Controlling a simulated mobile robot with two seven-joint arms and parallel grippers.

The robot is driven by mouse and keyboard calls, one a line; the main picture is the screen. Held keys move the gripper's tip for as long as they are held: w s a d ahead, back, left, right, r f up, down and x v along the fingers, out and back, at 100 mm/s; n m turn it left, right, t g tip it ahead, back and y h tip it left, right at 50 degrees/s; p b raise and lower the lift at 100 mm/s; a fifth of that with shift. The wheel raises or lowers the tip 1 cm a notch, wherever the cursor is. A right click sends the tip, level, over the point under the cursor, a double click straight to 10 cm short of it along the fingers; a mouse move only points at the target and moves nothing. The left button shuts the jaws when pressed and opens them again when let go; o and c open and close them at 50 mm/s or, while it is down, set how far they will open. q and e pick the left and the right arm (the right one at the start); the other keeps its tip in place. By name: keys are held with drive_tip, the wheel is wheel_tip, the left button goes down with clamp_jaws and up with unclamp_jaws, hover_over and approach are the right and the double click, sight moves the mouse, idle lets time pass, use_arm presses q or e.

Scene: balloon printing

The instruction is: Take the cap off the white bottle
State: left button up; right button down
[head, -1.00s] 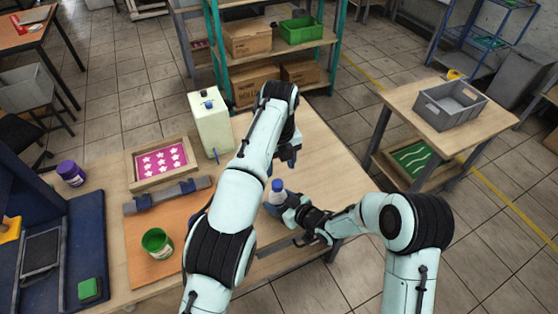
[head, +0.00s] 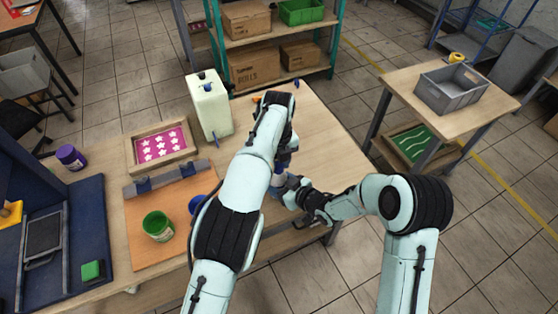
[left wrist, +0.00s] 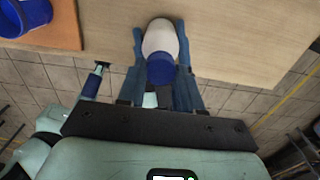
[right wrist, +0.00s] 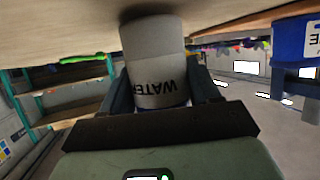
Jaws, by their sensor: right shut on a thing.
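The white bottle (head: 277,180) stands on the front edge area of the table in the head view, partly hidden by my arms. In the right wrist view the bottle (right wrist: 158,92) shows a grey band with the word WATER. My right gripper (head: 291,193) is shut on the bottle's body from the right. The blue cap (left wrist: 161,70) is on the bottle in the left wrist view. My left gripper (left wrist: 160,52) is above the bottle, its fingers apart on either side of the cap. The head view hides most of the cap and left fingertips behind my left arm.
A white jerrycan (head: 209,106) and a framed pink star screen (head: 160,146) stand farther back on the table. A green pot (head: 158,226) and a blue pot (head: 197,204) are left of my left arm. The table right of the bottle is clear.

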use_arm(q)
drive_tip(key=shift+d, duration=0.2)
clamp_jaws()
use_arm(e)
drive_tip(key=shift+s+a+r, duration=0.1)
drive_tip(key=shift+a, duration=0.2)
